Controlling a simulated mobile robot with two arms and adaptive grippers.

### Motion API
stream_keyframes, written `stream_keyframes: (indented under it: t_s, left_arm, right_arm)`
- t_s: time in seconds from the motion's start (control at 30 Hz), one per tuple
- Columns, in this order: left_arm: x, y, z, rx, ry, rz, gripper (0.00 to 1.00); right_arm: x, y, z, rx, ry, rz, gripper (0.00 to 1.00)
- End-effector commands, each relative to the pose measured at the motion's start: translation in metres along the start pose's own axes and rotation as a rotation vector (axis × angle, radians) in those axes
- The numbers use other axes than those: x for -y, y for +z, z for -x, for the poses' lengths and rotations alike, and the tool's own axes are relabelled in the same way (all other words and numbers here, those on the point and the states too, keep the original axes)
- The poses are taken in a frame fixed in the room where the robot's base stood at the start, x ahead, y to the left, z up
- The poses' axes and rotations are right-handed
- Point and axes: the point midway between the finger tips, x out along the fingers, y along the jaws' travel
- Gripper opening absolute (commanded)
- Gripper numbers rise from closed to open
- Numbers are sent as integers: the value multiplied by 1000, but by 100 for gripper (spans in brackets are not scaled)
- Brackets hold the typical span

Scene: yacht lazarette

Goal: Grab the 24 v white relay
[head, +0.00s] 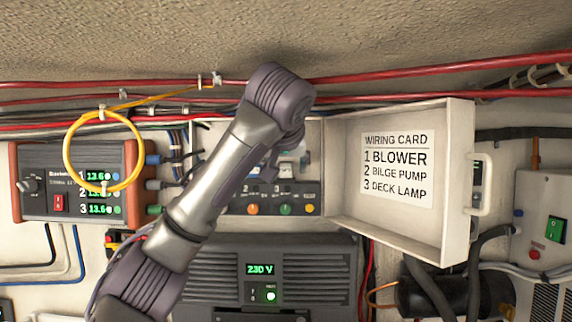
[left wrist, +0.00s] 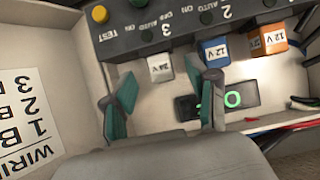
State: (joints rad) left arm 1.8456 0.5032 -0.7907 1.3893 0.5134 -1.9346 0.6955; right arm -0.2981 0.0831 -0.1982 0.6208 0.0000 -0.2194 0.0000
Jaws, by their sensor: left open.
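The white relay (left wrist: 160,67), marked 24 V, sits in the open box below switch position 3 in the left wrist view. A blue relay (left wrist: 215,50) and an orange relay (left wrist: 268,40), both marked 12 V, sit to its right. My left gripper (left wrist: 160,88) is open and empty, its teal-padded fingers pointing at the white relay, one to each side in the picture. I cannot tell any contact. In the head view my left gripper (head: 272,168) is inside the box, partly hidden by my arm, and the relays are hard to make out. My right gripper is not in view.
The box door (head: 398,215), with a wiring card (head: 397,170), stands open to the right. A switch strip (left wrist: 185,28) borders the relays. A dark module with a green display (left wrist: 232,99) lies near the right finger. A yellow cable loop (head: 68,150) hangs left.

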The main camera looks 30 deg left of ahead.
Motion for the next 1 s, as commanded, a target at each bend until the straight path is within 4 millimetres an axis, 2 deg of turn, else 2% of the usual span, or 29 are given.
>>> stream_keyframes:
  t_s: [0.03,0.23,0.4,0.6,0.67,0.93,1.0]
  left_arm:
    - [1,-9,-6,4,-4,0,58]
    - [1,-23,-34,2,-3,-1,58]
    - [0,-19,-43,1,-1,0,58]
    - [0,-17,-44,0,0,0,58]
    - [0,-17,-44,0,0,0,50]
    - [0,-17,-43,0,0,0,5]
    - [0,-18,-43,0,0,0,1]
  right_arm:
    - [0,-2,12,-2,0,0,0]
    - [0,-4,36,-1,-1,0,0]
    - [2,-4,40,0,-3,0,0]
    - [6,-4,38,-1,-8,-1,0]
    - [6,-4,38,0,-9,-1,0]
    - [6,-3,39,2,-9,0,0]
    - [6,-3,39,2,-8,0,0]
